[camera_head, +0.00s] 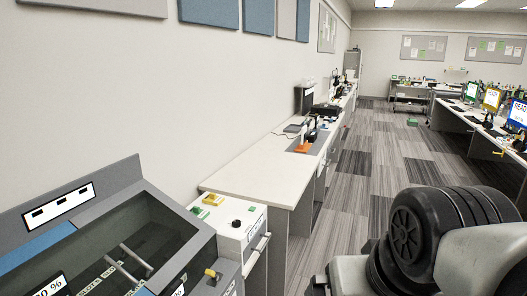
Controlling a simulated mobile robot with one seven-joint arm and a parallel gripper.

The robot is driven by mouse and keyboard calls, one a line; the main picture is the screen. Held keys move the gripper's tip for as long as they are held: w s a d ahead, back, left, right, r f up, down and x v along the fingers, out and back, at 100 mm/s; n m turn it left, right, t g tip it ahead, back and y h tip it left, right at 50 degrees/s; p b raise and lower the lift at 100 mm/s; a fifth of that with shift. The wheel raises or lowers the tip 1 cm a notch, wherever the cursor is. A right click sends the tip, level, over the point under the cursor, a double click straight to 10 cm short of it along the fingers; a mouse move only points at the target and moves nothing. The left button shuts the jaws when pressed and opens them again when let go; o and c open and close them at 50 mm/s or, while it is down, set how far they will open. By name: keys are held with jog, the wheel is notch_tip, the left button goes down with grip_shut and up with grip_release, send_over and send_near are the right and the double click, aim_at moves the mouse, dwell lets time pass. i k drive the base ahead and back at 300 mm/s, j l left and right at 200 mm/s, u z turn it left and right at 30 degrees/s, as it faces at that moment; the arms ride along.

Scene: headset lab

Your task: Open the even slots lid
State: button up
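A grey case (110,180) stands at the lower left, cut off by the frame's edge. Its sloped top holds a dark, see-through panel (150,230) that looks like a lid and appears closed. Pale bar-like parts (130,255) show at the panel. A white sign with black slot marks (58,206) is on the case's back wall. Small labels, one with a "%" sign, show at the bottom edge; I cannot read the word "even" on any part. Part of my arm fills the lower right. My gripper is not in view.
A white box (240,225) with a black knob, green and yellow pieces and a front handle stands beside the case. A long white bench (262,180) runs along the left wall. Striped floor (370,165) is free in the aisle. Benches with screens line the right.

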aim_at(157, 283)
jog(key=i+u, duration=0.1)
jog(key=u, duration=1.55)
jog(key=i+l+u, duration=0.25)
jog(key=i, duration=0.15)
